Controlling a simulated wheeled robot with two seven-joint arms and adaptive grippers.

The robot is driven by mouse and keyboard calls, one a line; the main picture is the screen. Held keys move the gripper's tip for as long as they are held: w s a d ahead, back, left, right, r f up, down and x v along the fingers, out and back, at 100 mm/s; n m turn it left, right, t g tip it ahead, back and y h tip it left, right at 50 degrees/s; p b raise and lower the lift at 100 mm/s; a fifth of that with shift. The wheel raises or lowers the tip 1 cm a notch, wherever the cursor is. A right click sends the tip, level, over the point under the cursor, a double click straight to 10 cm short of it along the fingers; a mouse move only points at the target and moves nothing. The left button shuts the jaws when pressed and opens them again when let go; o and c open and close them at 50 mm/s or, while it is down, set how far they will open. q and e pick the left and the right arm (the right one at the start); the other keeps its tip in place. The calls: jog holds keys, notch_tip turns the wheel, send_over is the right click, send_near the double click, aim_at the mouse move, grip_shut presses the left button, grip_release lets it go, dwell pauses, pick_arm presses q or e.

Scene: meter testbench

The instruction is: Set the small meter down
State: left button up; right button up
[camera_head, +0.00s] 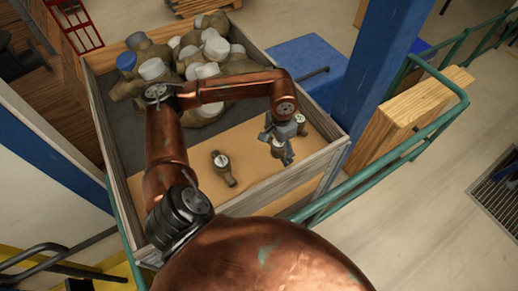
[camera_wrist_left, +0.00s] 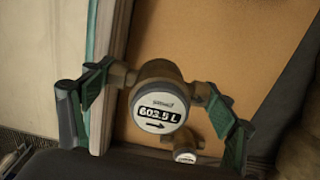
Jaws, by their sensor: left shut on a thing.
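My left gripper (camera_head: 282,146) is over the near right part of a wooden-walled crate (camera_head: 107,150). In the left wrist view, its green-padded fingers are shut on the two pipe ends of a small brass meter (camera_wrist_left: 158,72). The meter's round white dial reads 603.5 L, with an arrow below, and faces the camera. In the head view the gripper mostly hides this meter. Another small meter (camera_head: 222,162) lies on the brown board (camera_head: 248,140) left of the gripper. A smaller-looking meter (camera_wrist_left: 185,152) shows beyond the held one in the left wrist view.
Several larger brass meters with white or blue caps (camera_head: 152,68) are heaped at the crate's far side. A blue post (camera_head: 375,70) and a green rail (camera_head: 400,150) stand to the right. The board between the lying meter and the gripper is bare.

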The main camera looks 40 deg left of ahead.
pick_arm(q)
jog(key=a, duration=0.1)
jog(key=w+a+f, duration=0.1)
jog(key=a, duration=0.2)
jog(key=shift+w+f+p, duration=0.3)
jog(key=shift+w+p, duration=0.05)
jog(key=shift+p, duration=0.05)
send_over(267, 151)
jog(key=f, duration=0.5)
jog(key=shift+d+f+p, duration=0.1)
jog(key=shift+d+p, duration=0.25)
jog(key=shift+p, duration=0.05)
jog(key=f, duration=0.1)
jog(key=f+p, duration=0.1)
jog(key=f, duration=0.1)
jog(key=shift+w+a+f, duration=0.1)
jog(key=shift+a, duration=0.2)
jog(key=shift+a+f+p, duration=0.1)
jog(key=shift+f+p, duration=0.2)
jog(key=shift+f, duration=0.05)
pick_arm(e)
jog(key=r, duration=0.1)
jog(key=w+r, duration=0.1)
jog(key=r, duration=0.1)
jog(key=shift+w+d+r, duration=0.15)
jog(key=shift+w+r, duration=0.05)
jog(key=shift+r, duration=0.1)
